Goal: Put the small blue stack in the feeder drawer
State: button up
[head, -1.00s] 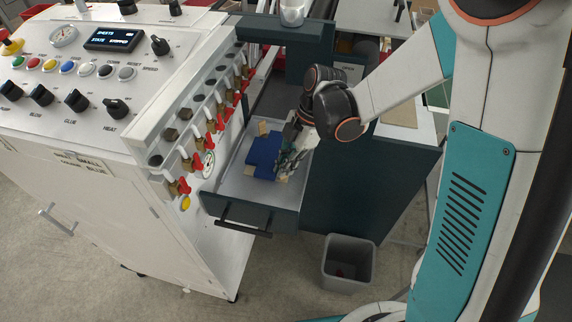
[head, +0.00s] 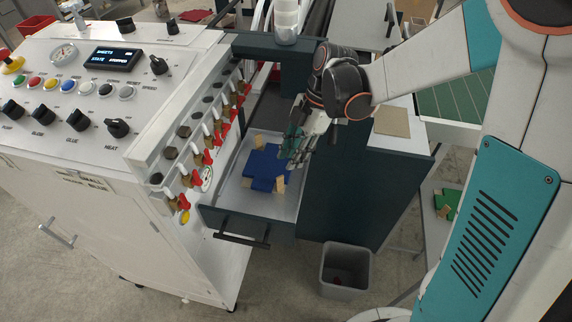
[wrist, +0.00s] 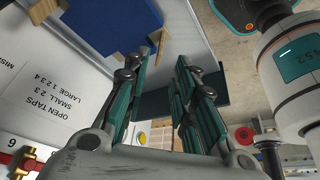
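The small blue stack (head: 264,168) lies flat in the open feeder drawer (head: 226,195), with tan pieces at its edges. In the wrist view the blue stack (wrist: 100,22) shows at the top left, outside the fingers. My gripper (head: 294,150) is above the right part of the drawer, up and to the right of the stack in the head view. In the wrist view my gripper (wrist: 162,75) has its fingers apart with nothing between them. The stack looks clear of the fingers.
A control cabinet (head: 110,175) with red-handled taps (head: 207,157) stands close on the drawer's left. The drawer has a dark front handle (head: 241,240). A grey bin (head: 345,270) stands on the floor below right. A green piece (head: 447,203) lies on a surface at right.

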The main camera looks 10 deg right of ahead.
jog(key=s+d+r+m+t+h, duration=0.2)
jog(key=s+d+r+m+t, duration=0.2)
jog(key=m, duration=0.7)
jog(key=s+d+r+m+t+h, duration=0.2)
jog(key=s+d+r+m+t, duration=0.3)
jog(key=s+m, duration=0.5)
jog(key=shift+d+r+m, duration=1)
jog(key=shift+d+r, duration=0.15)
jog(key=shift+r, duration=0.75)
jog(key=shift+s, duration=0.1)
